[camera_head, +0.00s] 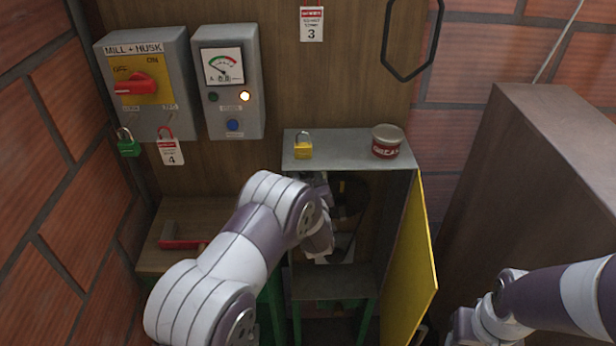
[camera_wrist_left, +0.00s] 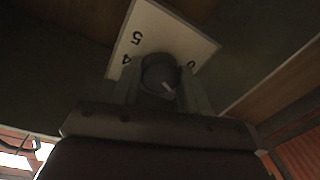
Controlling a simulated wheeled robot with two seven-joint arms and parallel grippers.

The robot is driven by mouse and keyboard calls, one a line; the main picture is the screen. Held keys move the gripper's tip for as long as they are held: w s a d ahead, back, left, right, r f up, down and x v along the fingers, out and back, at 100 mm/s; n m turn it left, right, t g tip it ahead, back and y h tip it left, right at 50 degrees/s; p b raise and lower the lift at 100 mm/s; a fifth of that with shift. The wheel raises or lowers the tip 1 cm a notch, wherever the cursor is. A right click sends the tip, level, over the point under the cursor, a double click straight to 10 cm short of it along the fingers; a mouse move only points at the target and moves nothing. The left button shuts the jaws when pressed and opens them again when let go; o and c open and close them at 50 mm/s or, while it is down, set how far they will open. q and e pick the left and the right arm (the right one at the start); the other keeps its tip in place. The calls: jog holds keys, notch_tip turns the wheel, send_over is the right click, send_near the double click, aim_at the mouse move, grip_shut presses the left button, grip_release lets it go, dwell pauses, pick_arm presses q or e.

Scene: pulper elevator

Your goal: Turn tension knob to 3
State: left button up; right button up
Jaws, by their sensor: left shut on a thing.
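The tension knob (camera_wrist_left: 158,70) is dark and round with a white pointer line. In the left wrist view it sits on a pale dial plate (camera_wrist_left: 190,32). The plate's 5 and 4 show upside down at the knob's left, and part of another figure shows at the right. The pointer slants to the lower right in that view; the rest of the scale is hidden. My left gripper (camera_wrist_left: 162,88) is shut on the knob, one finger on each side. In the head view my left arm reaches into the open cabinet (camera_head: 330,287), and the knob is not discernible there.
The yellow cabinet door (camera_head: 412,265) stands open at the right. A yellow padlock (camera_head: 303,151) and a red tin (camera_head: 386,142) stand on the cabinet top. A switch box (camera_head: 148,85) and a meter box (camera_head: 229,80) hang at the left. My right arm is at lower right.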

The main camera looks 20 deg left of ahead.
pick_arm(q)
jog(key=m+b, duration=0.2)
jog(key=m, duration=0.1)
jog(key=shift+f, duration=0.25)
jog(key=m+b, duration=0.1)
jog(key=m, duration=0.3)
jog(key=shift+m+b, duration=0.3)
jog(key=shift+m, duration=0.1)
jog(key=m+b, duration=0.1)
jog(key=m, duration=0.3)
jog(key=shift+m+t, duration=0.3)
jog(key=shift+m+h, duration=0.5)
jog(key=shift+m, duration=2.2)
jog(key=shift+s, duration=0.1)
jog(key=o, duration=1)
jog(key=shift+o, duration=0.2)
jog(key=shift+r, duration=0.1)
